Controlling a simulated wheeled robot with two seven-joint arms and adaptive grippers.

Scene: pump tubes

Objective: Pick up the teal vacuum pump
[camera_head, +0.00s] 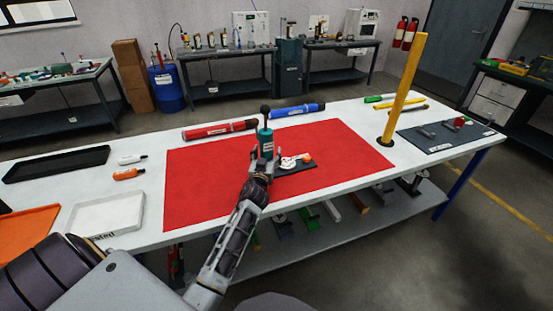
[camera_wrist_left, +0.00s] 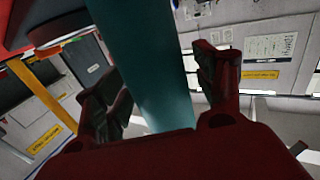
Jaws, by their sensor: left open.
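The teal vacuum pump (camera_head: 266,142) stands upright on the red mat (camera_head: 215,180), with a dark rod and knob on top. In the left wrist view its teal body (camera_wrist_left: 152,62) fills the space between the fingers. My left gripper (camera_head: 261,166) is open at the pump's near side, with one finger on each side of the body. Those fingers also show in the left wrist view (camera_wrist_left: 160,88); I cannot tell whether they touch the pump. The gripper and arm hide the pump's lower part. My right gripper is not in view.
A dark plate with white and orange parts (camera_head: 296,163) lies right beside the pump. Red (camera_head: 219,130) and blue (camera_head: 297,111) tubes lie behind it. A tall yellow post (camera_head: 404,88) stands at right. A black tray (camera_head: 57,164) and white tray (camera_head: 107,214) are left.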

